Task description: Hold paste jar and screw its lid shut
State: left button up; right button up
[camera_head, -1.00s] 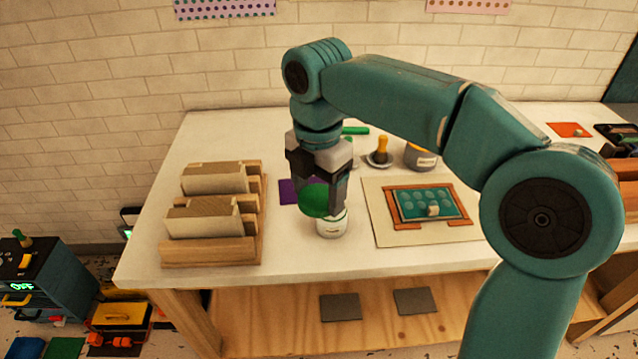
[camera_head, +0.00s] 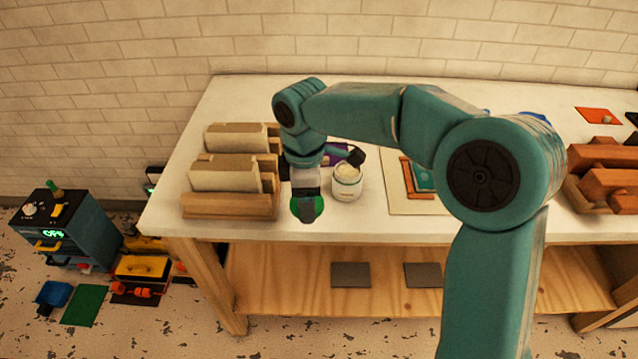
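The paste jar (camera_head: 346,184) stands upright on the white table, its top open and pale contents showing. My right gripper (camera_head: 306,200), on the arm coming in from the right, is just left of the jar and points down. It is shut on the green lid (camera_head: 318,207), which is tilted on edge and apart from the jar. A finger partly hides the lid. My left gripper is not in view, and nothing holds the jar.
A wooden rack (camera_head: 230,205) with beige blocks stands close on the left of my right gripper. A beige board (camera_head: 400,200) with a brown frame lies right of the jar. Reddish-brown blocks (camera_head: 598,153) stand at the far right. My arm hides part of the table.

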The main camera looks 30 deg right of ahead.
jog(key=f+m, duration=0.1)
jog(key=m, duration=0.1)
jog(key=w+a+f+m, duration=0.1)
jog(key=m, duration=0.2)
jog(key=w+f+m, duration=0.1)
jog(key=m, duration=0.1)
jog(key=shift+w+a+f, duration=0.1)
jog(key=shift+a+f, duration=0.25)
jog(key=m, duration=0.5)
jog(key=shift+w+a+f, duration=0.25)
jog(key=shift+a, duration=0.05)
jog(key=shift+w+f+m, duration=0.15)
jog(key=shift+w+m, duration=0.05)
jog(key=shift+m, duration=0.1)
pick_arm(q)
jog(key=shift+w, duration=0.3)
pick_arm(e)
jog(key=shift+s, duration=0.1)
